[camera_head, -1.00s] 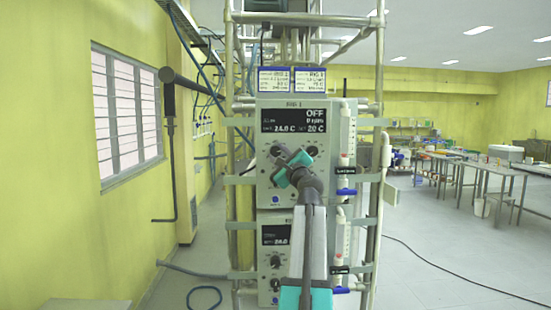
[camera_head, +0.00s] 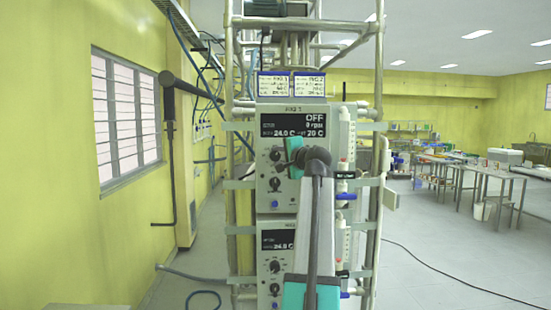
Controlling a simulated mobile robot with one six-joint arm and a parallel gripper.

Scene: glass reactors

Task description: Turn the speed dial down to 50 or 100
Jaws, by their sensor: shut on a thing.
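The upper control box (camera_head: 265,208) faces me, with a dark screen (camera_head: 292,125) reading OFF, 0 rpm, 24.0 C and 20 C. A black dial (camera_head: 275,156) and a lower one (camera_head: 275,184) show on the left of its panel. My gripper (camera_head: 296,152), with a teal part at its left, is against the right of this panel just below the screen. It is shut on a dial there, which my wrist hides along with the fingertips. I cannot read any dial's scale or setting.
A second control box (camera_head: 264,240) sits below, partly behind my arm. Metal frame posts (camera_head: 231,200) stand at the left, and clear tubes with blue-handled valves (camera_head: 346,195) run close on the right. A wall with a window (camera_head: 126,118) is at left; open floor lies right.

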